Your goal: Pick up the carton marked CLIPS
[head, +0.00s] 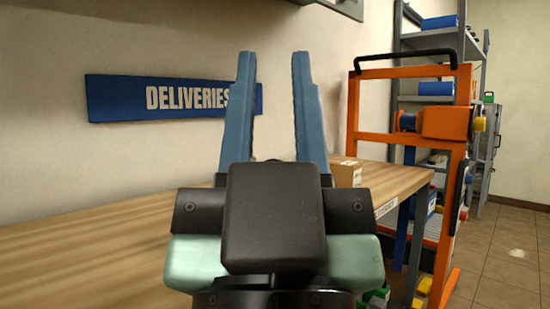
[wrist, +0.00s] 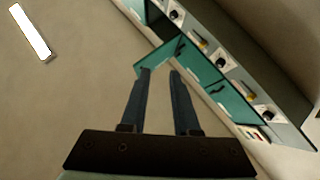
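My gripper (head: 272,105) is raised in front of the head camera, fingers pointing up. Its two blue fingers are apart with nothing between them. In the wrist view the gripper (wrist: 160,75) is also open and empty. A cardboard carton (head: 346,172) stands on the wooden table, behind and to the right of my gripper and partly hidden by it. I cannot read a CLIPS marking on it. The table (head: 90,232) runs along the wall behind my gripper.
A blue DELIVERIES sign (head: 115,100) hangs on the wall. An orange wheeled frame (head: 440,190) stands at the table's right end, with grey shelving (head: 428,42) beyond. The wrist view shows a green-fronted cabinet row (wrist: 210,75). The table's left part is clear.

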